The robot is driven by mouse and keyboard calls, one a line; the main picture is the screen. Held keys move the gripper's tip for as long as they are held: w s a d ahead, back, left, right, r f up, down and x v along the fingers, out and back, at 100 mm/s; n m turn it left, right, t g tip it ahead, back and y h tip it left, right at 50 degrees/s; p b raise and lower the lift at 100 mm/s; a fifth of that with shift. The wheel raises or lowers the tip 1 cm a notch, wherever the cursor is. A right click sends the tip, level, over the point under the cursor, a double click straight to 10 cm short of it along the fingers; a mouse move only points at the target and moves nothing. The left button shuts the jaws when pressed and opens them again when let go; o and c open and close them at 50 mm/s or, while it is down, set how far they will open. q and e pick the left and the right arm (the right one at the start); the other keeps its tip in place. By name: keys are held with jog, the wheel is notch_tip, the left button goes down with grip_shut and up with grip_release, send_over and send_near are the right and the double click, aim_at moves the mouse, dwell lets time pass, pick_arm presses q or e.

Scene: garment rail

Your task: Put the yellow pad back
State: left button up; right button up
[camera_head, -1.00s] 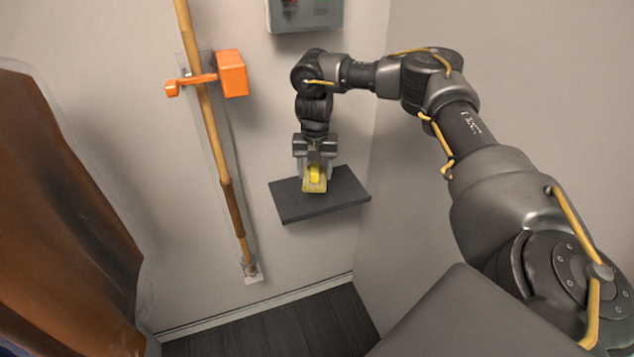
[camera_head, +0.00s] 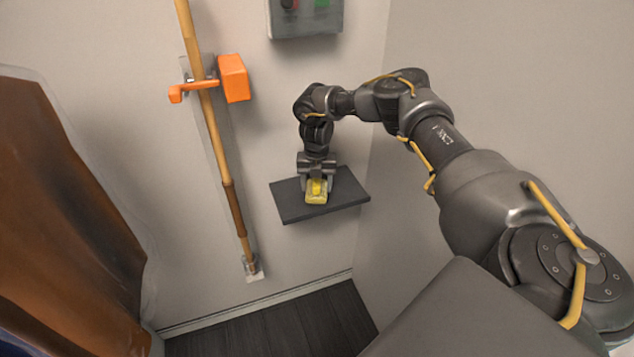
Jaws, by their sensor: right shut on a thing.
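The yellow pad (camera_head: 316,197) is small and bright, with a raised yellow part on top. It is at the dark grey wall shelf (camera_head: 345,194), near the middle of the shelf. My right gripper (camera_head: 317,187) points down and is shut on the pad's raised part. The pad looks to be on or just above the shelf surface; I cannot tell whether it touches. My left gripper is not in view.
A wooden pole (camera_head: 217,150) leans along the wall at the left, beside an orange bracket (camera_head: 232,79). A grey control box (camera_head: 304,17) is on the wall above. A brown hanging garment (camera_head: 65,215) fills the left side. The shelf is otherwise bare.

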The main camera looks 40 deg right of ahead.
jog(key=o, duration=1)
jog(key=shift+c, duration=0.2)
notch_tip(320, 180, up, 8)
jog(key=shift+f+b, duration=0.25)
jog(key=shift+b, duration=0.55)
jog(key=shift+f, duration=0.15)
